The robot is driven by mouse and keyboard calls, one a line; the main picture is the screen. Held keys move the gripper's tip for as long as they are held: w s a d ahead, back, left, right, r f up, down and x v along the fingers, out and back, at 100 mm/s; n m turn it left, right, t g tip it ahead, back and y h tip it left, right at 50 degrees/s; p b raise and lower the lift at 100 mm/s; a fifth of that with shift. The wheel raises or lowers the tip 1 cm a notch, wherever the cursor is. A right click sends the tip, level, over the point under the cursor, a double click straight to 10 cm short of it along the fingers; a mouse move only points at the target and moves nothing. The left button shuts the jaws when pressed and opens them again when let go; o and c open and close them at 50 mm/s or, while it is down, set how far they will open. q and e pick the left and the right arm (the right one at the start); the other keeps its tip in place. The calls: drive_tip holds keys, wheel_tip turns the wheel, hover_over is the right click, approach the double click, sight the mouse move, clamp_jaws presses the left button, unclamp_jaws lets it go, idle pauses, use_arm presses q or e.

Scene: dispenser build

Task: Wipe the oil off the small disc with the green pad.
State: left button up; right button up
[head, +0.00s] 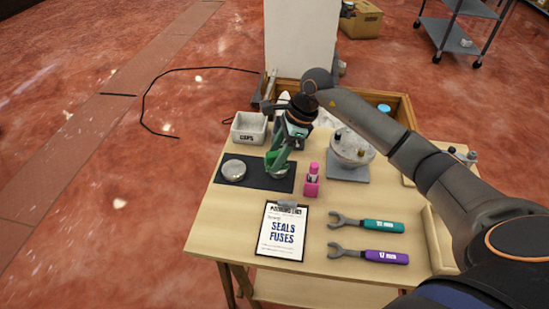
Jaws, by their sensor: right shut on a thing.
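A dark mat (256,184) lies at the left of the table. A round silvery disc (233,170) sits on its left part. A second, partly hidden pale disc (281,174) sits on its right part and looks smaller. My right gripper (282,155) points down over this second disc, shut on the green pad (274,161). The pad is at or just above that disc; I cannot tell whether they touch. Any oil on the discs is too small to make out. My left gripper is not in view.
A grey bin labelled CAPS (249,128) stands behind the mat. A pink bottle (312,180) stands close to its right. A white round fixture (352,148), a clipboard (282,232), a teal wrench (368,224) and a purple wrench (370,255) share the table.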

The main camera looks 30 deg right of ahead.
wheel_tip(320, 180, up, 2)
drive_tip(key=shift+p, duration=0.45)
drive_tip(key=shift+r+p, duration=0.4)
drive_tip(key=shift+r, duration=0.5)
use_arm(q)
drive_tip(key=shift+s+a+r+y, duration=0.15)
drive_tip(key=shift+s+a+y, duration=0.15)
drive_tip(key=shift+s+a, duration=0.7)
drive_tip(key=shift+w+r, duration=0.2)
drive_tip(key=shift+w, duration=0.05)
